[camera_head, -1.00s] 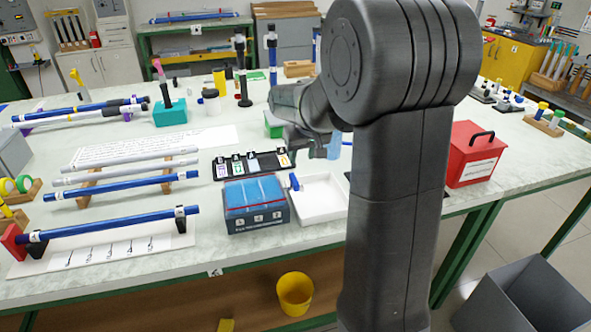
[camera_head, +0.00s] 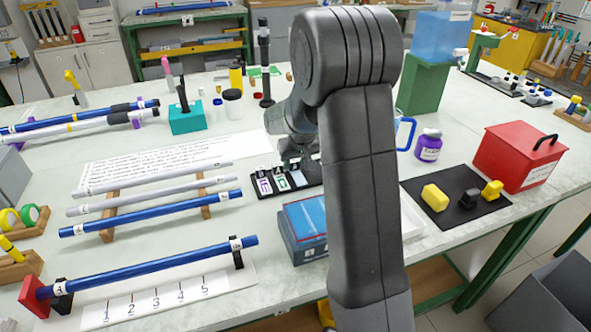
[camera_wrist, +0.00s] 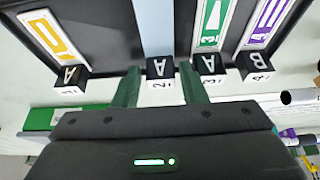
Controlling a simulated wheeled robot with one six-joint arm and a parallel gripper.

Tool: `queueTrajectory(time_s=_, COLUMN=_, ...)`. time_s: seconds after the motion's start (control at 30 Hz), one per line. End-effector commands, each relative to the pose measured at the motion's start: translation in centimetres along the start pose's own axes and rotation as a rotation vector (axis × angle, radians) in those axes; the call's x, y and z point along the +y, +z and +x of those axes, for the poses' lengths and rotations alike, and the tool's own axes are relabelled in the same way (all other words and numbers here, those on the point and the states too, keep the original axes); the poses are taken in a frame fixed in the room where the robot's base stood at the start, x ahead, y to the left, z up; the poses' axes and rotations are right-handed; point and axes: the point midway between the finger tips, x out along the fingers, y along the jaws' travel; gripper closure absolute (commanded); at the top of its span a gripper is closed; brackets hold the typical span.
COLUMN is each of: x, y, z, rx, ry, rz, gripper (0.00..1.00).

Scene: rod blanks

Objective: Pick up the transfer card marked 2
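The black card rack (camera_head: 258,194) lies mid-table in the head view, partly hidden by my arm. In the wrist view it appears upside down, with several cards whose block tabs are numbered. The card marked 2 (camera_wrist: 157,30) is pale blue, and its black-and-white tab (camera_wrist: 160,68) is in the middle. The yellow card (camera_wrist: 52,36) with tab 1 is left of it; the green card (camera_wrist: 212,24) with tab 3 and the purple card (camera_wrist: 268,22) with tab 4 are right. My gripper (camera_wrist: 159,72) is open, its fingers either side of tab 2; contact cannot be told.
A blue-topped box (camera_head: 306,222) stands in front of the rack. Rods on supports (camera_head: 150,190) lie left. A black mat (camera_head: 420,202) with yellow and black blocks and a red box (camera_head: 520,155) are right of my arm.

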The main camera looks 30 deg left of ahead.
Motion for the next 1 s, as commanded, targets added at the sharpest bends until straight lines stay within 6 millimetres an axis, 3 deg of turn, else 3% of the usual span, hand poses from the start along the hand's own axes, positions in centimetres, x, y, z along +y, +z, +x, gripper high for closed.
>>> queueTrajectory(time_s=0.1, x=0.0, y=0.0, z=0.9, rx=-0.001, ry=0.000, rz=0.000, gripper=0.62)
queueTrajectory(time_s=0.33, x=0.0, y=0.0, z=1.0, rx=0.000, ry=0.000, rz=0.000, gripper=0.62)
queueTrajectory(time_s=0.5, x=0.0, y=0.0, z=1.0, rx=0.000, ry=0.000, rz=0.000, gripper=0.93)
queueTrajectory(time_s=0.8, x=0.0, y=-0.1, z=0.7, rx=0.001, ry=0.000, rz=0.000, gripper=0.94)
queueTrajectory(time_s=1.0, x=0.0, y=-1.4, z=-2.2, rx=0.005, ry=0.000, rz=0.000, gripper=0.94)
